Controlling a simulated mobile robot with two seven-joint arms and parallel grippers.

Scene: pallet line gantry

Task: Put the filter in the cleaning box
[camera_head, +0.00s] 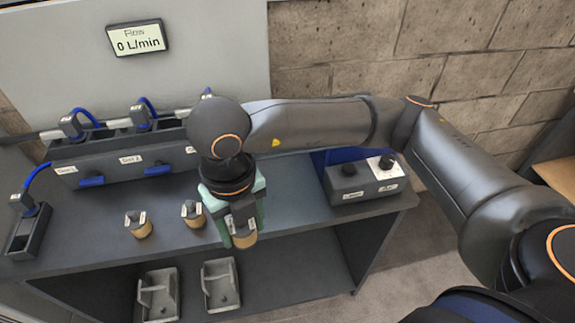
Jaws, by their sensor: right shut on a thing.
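My right gripper (236,219), with pale green fingers, points down over the front of the dark bench and is shut on a filter (245,240), a tan cylinder with a grey top. Two similar tan pieces with grey, labelled tops, one at the left (139,226) and one nearer the gripper (193,215), stand on the bench to its left. I cannot tell for sure which thing is the cleaning box; a grey box with two dark knobs (362,185) stands at the bench's right end, its small labels unreadable. My left gripper is not in view.
A grey slot housing (120,172) with blue handles and hoses runs along the back left. A dark holder (29,232) stands at far left. The flow display (138,38) reads 0 L/min. Grey trays (221,284) lie on the lower shelf. Bench between gripper and knob box is clear.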

